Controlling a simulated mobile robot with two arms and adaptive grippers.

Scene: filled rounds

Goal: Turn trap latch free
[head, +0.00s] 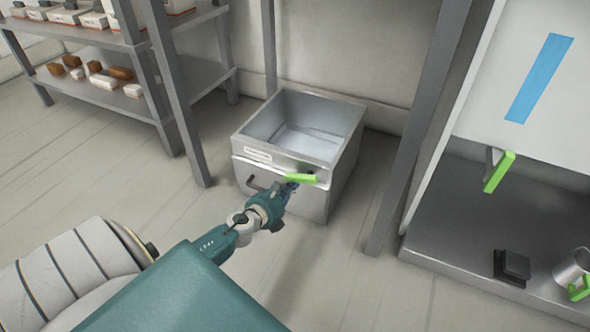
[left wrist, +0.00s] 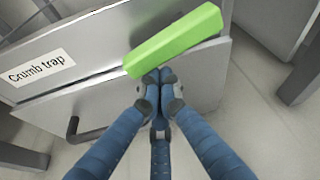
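The crumb trap is a grey metal box with an open top, standing on the floor in the head view; its upper rim (head: 352,128) is bare. A bright green latch bar (head: 301,178) is on its front, nearly level, tilted up to the right in the left wrist view (left wrist: 175,42). My left gripper (head: 291,187) is at the front of the box, just below the latch. In the left wrist view its blue fingers (left wrist: 159,82) come together at the tips, with nothing seen between them, right at the latch's lower edge. Contact is unclear. My right gripper is out of view.
Grey posts (head: 180,100) flank the box. Shelves (head: 95,95) stand left; a metal counter (head: 470,240) with another green handle (head: 498,172) is right.

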